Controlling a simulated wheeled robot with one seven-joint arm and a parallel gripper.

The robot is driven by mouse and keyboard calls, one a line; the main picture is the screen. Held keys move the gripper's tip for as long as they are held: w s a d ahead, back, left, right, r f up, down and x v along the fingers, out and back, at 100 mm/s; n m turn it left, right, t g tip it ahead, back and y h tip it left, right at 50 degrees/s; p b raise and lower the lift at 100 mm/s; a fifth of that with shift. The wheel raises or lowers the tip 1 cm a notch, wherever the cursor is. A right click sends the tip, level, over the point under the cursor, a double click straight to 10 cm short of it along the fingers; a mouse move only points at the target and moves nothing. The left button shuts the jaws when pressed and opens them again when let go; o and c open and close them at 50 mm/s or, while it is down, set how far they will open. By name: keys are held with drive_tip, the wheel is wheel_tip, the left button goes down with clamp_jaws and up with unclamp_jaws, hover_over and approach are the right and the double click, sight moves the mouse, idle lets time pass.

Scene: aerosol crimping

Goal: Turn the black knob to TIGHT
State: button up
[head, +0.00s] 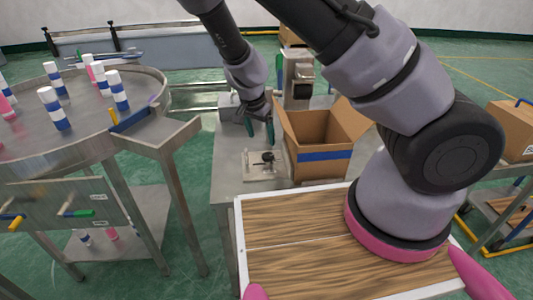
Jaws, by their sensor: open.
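The black knob (267,157) sits on a small pale plate (252,172) on the steel table, left of an open cardboard box. Any TIGHT marking is too small to read, and I cannot tell which way the knob points. My gripper (260,132) hangs from the arm behind the knob in the picture. Its two teal fingers are apart with nothing seen between them. The fingertips appear above and beyond the knob, not touching it.
The open cardboard box (322,157) with a blue band stands close right of the knob. A grey machine (299,78) is behind it. A round table (85,120) with several striped cans stands left. Bare steel tabletop (230,160) lies left of the plate.

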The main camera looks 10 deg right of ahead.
sight(268, 155)
drive_tip(key=shift+t+h, duration=0.5)
drive_tip(key=x, duration=0.7)
drive_tip(key=w+x, duration=0.1)
drive_tip(key=x, duration=0.3)
drive_tip(key=shift+f, duration=0.25)
drive_tip(key=shift+c, duration=0.3)
clamp_jaws()
